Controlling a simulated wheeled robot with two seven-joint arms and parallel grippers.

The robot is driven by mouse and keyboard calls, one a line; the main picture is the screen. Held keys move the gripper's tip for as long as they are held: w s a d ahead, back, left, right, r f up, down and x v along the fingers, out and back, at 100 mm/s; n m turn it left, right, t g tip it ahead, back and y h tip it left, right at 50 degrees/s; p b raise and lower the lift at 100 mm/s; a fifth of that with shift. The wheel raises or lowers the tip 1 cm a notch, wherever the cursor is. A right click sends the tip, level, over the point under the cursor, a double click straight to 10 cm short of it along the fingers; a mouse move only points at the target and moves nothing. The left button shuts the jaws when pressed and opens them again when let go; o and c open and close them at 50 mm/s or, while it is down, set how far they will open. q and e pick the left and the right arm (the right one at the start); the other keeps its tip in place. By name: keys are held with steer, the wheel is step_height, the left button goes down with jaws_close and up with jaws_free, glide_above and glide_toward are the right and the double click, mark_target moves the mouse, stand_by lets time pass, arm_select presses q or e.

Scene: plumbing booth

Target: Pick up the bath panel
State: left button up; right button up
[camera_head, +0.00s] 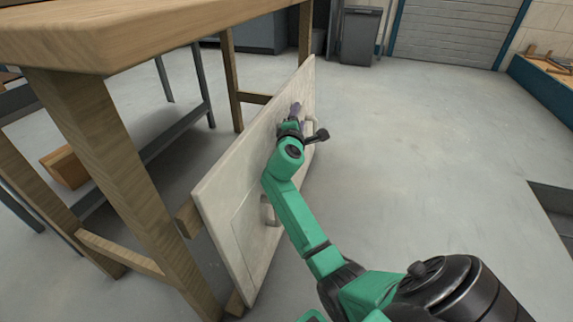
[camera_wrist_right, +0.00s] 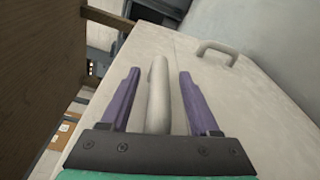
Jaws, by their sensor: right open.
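The bath panel (camera_head: 235,205) is a pale, flat board on its long edge, leaning against the wooden table's legs. Its face carries two bar handles: the near handle (camera_head: 268,212) and the far handle (camera_head: 311,126). My right gripper (camera_head: 296,112) is at the panel's far half, by the far handle. In the right wrist view, the open purple fingers (camera_wrist_right: 158,77) stand on either side of one pale handle (camera_wrist_right: 157,110), with gaps showing at both sides. The other handle (camera_wrist_right: 218,50) shows at the upper right on the panel (camera_wrist_right: 255,100). My left gripper is out of view.
The wooden table (camera_head: 150,30) stands over and behind the panel at the left. Grey floor (camera_head: 420,140) lies open to the right. A dark bin (camera_head: 359,38) stands at the back, and a floor recess (camera_head: 553,205) lies at the right edge.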

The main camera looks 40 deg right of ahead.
jaws_close()
steer(key=shift+a, duration=0.1)
stand_by(1.1)
steer(key=shift+r, duration=0.1)
